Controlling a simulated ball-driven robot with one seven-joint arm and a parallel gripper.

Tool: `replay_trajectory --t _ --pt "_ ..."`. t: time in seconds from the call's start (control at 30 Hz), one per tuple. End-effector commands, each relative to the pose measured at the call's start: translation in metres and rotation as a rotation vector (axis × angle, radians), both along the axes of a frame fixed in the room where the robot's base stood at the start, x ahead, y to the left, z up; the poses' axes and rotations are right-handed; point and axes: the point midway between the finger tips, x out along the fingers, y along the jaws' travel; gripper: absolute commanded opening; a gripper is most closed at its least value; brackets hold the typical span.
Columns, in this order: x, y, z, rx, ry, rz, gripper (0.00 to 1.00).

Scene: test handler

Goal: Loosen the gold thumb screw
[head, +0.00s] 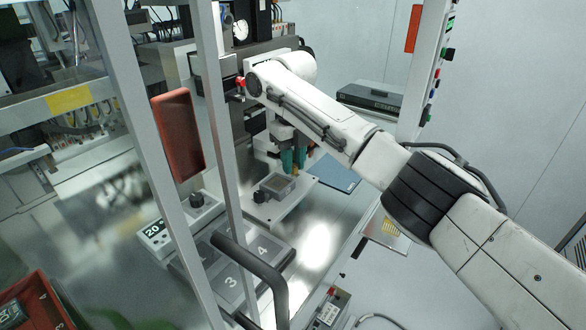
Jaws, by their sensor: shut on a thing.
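My gripper (292,157) has teal fingertips and hangs from my white arm over the far right part of the pale fixture plate. It is shut on the gold thumb screw (294,169), of which only a small gold bit shows below and between the fingertips. The rest of the screw is hidden by the fingers. The plate (291,207) carries a grey square block (279,184) and a black knob (260,196) to the left of the gripper. I cannot tell how far the screw is turned.
A grey upright frame post (222,130) and a black curved handle (250,262) stand in front. Numbered trays (232,283) lie below the plate. A red panel (178,133) hangs at left. A blue sheet (336,173) lies behind right. A control panel post (430,70) stands at right.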

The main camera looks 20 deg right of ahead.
Motion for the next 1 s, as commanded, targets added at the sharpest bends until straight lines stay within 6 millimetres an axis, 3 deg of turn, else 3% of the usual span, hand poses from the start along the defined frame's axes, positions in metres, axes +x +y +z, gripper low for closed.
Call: replay_trajectory --t 0.13,0.17,0.27,0.63,1.0 --pt "0.001 0.000 0.001 0.000 -0.003 -0.002 0.08" --pt "0.001 0.000 0.001 0.000 -0.003 -0.002 0.27" --pt "0.001 0.000 0.001 -0.001 -0.002 -0.003 0.35" --pt "0.000 0.000 0.004 0.000 -0.001 -0.004 0.35" --pt "0.000 0.000 0.030 -0.001 -0.001 -0.004 0.35"
